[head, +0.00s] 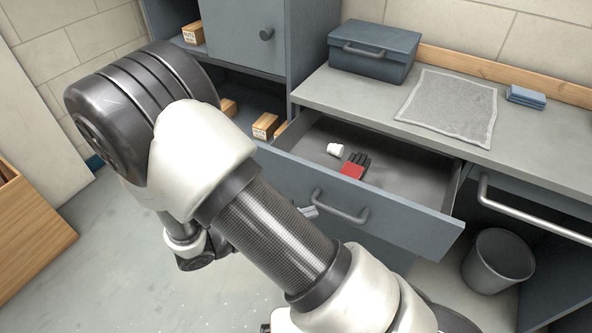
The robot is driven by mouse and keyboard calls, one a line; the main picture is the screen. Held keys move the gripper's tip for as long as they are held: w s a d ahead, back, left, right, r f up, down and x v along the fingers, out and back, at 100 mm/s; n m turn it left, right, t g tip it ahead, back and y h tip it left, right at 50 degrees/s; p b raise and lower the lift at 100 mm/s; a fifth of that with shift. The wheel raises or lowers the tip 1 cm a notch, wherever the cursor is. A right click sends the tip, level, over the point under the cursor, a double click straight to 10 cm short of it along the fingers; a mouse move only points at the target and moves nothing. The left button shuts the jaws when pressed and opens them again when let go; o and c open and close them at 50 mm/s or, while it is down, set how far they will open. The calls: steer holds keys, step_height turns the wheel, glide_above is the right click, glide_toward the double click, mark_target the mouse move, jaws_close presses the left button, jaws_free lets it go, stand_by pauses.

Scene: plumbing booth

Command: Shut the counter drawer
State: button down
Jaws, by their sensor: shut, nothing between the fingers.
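The counter drawer (390,222) is pulled well out from under the counter, and its inside shows. Its front carries a dark bar handle (338,207). In the drawer lie a small white item (335,150) and a red and black glove-like item (355,166). My arm crosses the view in front of the drawer's left part. Only the grey tip of my gripper (309,211) shows past the arm, close to the left end of the handle. It is shut and empty. I cannot tell whether it touches the drawer front; the rest of it is hidden.
On the counter (365,100) are a blue-grey toolbox (374,55), a grey cloth (450,105) and a folded blue cloth (526,96). A bin (497,262) stands below at right. A cabinet (245,35) stands left of the counter.

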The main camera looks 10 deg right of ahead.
mark_target(337, 153)
steer(key=a+f+n+t+y+p, duration=0.1)
steer(key=a+f+n+t+y, duration=0.2)
steer(key=a+f+n+t, duration=0.55)
steer(key=shift+n, duration=0.45)
steer(key=x, duration=1.5)
steer(key=shift+s+d+r+b, duration=0.2)
steer(key=shift+s+d+b, duration=0.1)
steer(key=shift+d+b, duration=0.05)
steer(key=b+x, duration=0.2)
steer(key=x, duration=2.1)
steer(key=shift+w+b, duration=0.1)
steer(key=shift+b, duration=0.25)
steer(key=shift+w+d, duration=0.3)
steer(key=shift+w, duration=0.15)
steer(key=shift+w+r, duration=0.15)
steer(key=shift+r, duration=0.05)
